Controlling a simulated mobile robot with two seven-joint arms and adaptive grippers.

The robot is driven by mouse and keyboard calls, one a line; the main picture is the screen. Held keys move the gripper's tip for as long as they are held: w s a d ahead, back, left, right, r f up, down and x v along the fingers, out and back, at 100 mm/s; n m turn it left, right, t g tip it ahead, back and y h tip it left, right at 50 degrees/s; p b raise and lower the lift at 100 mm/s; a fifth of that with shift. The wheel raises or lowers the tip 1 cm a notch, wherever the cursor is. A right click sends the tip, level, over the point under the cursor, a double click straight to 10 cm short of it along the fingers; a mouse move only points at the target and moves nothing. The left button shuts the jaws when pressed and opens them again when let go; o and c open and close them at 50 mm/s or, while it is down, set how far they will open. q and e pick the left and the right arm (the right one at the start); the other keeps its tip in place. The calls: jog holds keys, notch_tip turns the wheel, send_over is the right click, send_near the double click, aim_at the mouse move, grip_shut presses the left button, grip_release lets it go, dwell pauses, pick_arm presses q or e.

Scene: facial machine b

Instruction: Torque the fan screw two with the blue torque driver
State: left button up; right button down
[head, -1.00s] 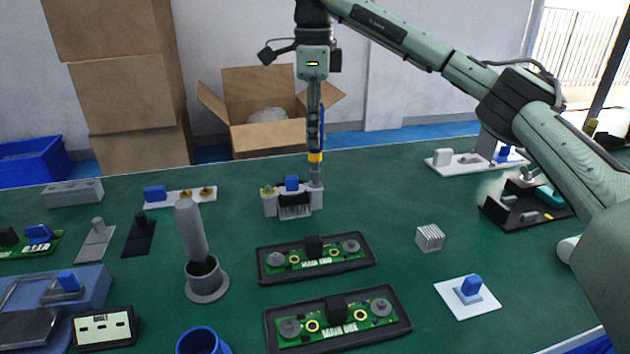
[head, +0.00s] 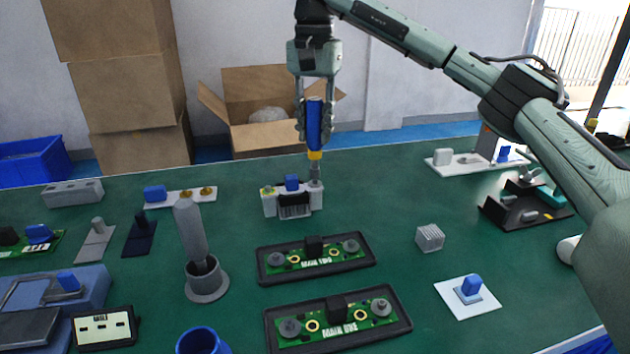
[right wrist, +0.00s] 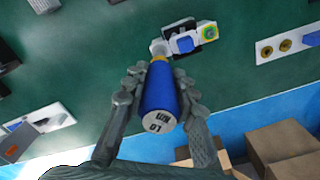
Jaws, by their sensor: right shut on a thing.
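My right gripper (head: 315,118) is shut on the blue torque driver (head: 315,125), which stands upright with its yellow collar and grey shaft pointing down. In the right wrist view the driver (right wrist: 160,98) lies between both fingers of the gripper (right wrist: 160,95), its marked end cap facing the camera. The driver's tip meets the right end of the fan assembly (head: 270,204), a light grey block with a dark fan and a blue block on top. The exact contact of tip and screw is too small to tell. My left gripper does not show.
Two green boards in black trays, the nearer (head: 345,345) and the farther (head: 345,272), lie in front of the fan assembly. A grey holder with a grey tool (head: 207,285) stands to the left. A finned block (head: 430,238) lies to the right, with free table around it.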

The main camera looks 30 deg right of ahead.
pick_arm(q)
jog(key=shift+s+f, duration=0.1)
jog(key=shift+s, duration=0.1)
pick_arm(e)
jog(key=shift+f, duration=0.7)
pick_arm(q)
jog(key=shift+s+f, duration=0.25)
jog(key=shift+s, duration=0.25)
pick_arm(e)
jog(key=shift+m, duration=0.3)
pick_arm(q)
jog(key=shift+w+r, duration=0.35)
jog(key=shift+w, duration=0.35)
pick_arm(e)
jog(key=m, duration=0.4)
